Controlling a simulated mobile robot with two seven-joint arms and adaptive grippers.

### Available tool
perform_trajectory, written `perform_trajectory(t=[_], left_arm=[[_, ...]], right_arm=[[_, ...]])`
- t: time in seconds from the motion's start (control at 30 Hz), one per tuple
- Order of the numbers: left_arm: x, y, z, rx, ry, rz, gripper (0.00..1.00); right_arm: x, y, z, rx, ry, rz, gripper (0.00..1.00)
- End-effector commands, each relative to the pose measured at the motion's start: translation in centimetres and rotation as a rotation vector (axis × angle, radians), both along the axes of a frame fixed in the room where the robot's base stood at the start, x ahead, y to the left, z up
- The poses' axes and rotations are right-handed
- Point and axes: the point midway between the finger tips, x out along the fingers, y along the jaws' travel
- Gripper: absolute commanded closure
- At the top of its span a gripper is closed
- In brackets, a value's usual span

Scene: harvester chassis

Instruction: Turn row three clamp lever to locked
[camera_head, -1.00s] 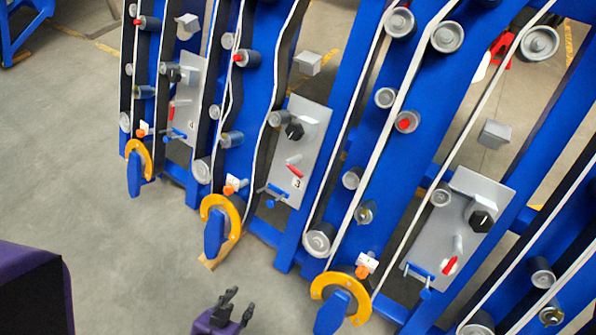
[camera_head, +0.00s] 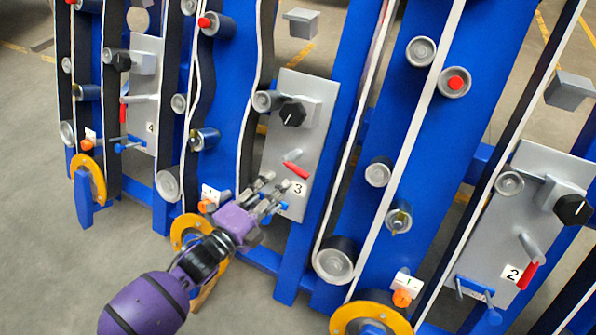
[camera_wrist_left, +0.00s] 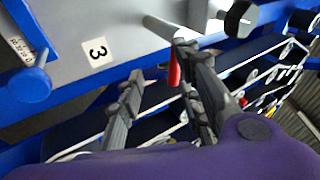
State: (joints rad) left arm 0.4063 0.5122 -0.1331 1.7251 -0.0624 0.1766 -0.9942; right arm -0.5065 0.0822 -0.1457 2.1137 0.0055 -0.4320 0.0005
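The row three grey panel (camera_head: 305,95) carries a "3" label (camera_head: 298,187). A red-handled lever (camera_head: 295,170) sits just above that label, tilted down to the right. In the wrist view the red handle (camera_wrist_left: 174,68) hangs from a silver shaft (camera_wrist_left: 168,28). My left gripper (camera_head: 275,185) is in front of the lower part of this panel, just below and left of the red handle. Its fingers are apart in the wrist view (camera_wrist_left: 160,62); the red handle appears between them, near the right fingertip. I cannot tell whether they touch. My right gripper is out of view.
A blue-ended part (camera_head: 281,207) is on the panel's lower edge, close to my fingers. A black knob (camera_head: 293,113) is higher up. Orange-rimmed wheels (camera_head: 88,180) and belts flank the panels. Neighbouring panels show labels 4 (camera_head: 150,128) and 2 (camera_head: 512,274).

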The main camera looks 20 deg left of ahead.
Motion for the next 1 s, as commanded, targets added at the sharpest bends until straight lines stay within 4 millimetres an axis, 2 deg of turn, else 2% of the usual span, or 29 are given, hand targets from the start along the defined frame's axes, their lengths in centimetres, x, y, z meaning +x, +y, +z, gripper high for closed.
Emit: perform_trajectory(t=[0.1, 0.27, 0.37, 0.7, 0.83, 1.0], left_arm=[[-0.4, -0.3, 1.1, 0.123, -0.106, -0.026, 0.67], [-0.4, -0.7, 1.7, 0.199, -0.166, -0.036, 0.67], [0.4, -1.0, 1.7, 0.207, -0.170, -0.036, 0.67], [5.2, -3.2, 1.8, 0.204, -0.166, -0.036, 0.67], [6.2, -3.6, 1.8, 0.206, -0.165, -0.035, 0.67], [6.5, -3.8, 1.9, 0.205, -0.164, -0.035, 0.67]], right_arm=[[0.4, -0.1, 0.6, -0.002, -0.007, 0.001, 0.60], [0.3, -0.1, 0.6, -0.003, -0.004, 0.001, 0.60], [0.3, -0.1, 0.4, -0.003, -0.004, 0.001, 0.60], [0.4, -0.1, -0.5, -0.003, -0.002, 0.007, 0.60], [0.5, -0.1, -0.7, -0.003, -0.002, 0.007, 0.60], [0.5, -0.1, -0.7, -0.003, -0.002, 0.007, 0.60]])
